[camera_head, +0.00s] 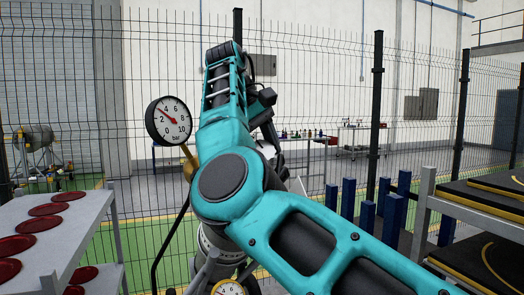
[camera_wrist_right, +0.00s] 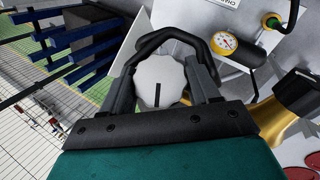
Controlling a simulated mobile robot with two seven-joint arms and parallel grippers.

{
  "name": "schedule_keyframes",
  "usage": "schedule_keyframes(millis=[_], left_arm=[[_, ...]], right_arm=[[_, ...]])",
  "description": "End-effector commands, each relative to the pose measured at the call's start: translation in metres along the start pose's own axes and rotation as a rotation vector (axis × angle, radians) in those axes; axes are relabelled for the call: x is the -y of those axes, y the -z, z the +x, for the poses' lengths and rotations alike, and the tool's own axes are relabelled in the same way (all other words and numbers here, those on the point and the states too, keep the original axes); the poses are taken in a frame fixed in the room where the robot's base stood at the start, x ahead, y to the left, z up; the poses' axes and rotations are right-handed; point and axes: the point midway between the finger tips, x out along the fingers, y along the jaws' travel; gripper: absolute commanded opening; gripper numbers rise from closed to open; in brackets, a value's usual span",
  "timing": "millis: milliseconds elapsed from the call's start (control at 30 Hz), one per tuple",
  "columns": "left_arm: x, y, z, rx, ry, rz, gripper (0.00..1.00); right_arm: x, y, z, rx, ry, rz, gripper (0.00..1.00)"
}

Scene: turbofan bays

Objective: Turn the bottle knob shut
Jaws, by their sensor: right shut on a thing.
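The bottle knob (camera_wrist_right: 158,76) shows in the right wrist view as a pale, lobed knob with a black line on its face. My right gripper (camera_wrist_right: 162,82) is shut on it, one finger on each side. A black curved guard bar (camera_wrist_right: 172,34) arches behind the knob. In the head view my teal right arm fills the middle and hides the knob and right gripper. A large pressure gauge (camera_head: 169,120) stands left of the arm, its needle near 3 to 4 bar. My left gripper is not in view.
A small yellow-rimmed gauge (camera_wrist_right: 224,42) sits near the knob. A grey shelf (camera_head: 75,235) with red discs is at left. Blue posts (camera_head: 366,218) and a rack (camera_head: 425,210) with dark mats stand at right. A wire fence (camera_head: 330,100) runs behind.

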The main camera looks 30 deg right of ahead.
Motion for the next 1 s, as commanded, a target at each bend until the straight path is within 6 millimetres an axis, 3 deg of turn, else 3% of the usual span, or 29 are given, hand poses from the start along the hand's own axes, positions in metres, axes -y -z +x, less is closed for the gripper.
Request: schedule_keyframes(millis=[500, 1000], left_arm=[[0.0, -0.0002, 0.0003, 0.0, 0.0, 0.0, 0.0], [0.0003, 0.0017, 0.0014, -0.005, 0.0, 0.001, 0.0]], right_arm=[[0.0007, -0.0002, 0.0026, 0.005, 0.25, 0.238, 0.3], [0.0019, 0.0, 0.0048, 0.011, 0.296, 0.283, 0.3]])
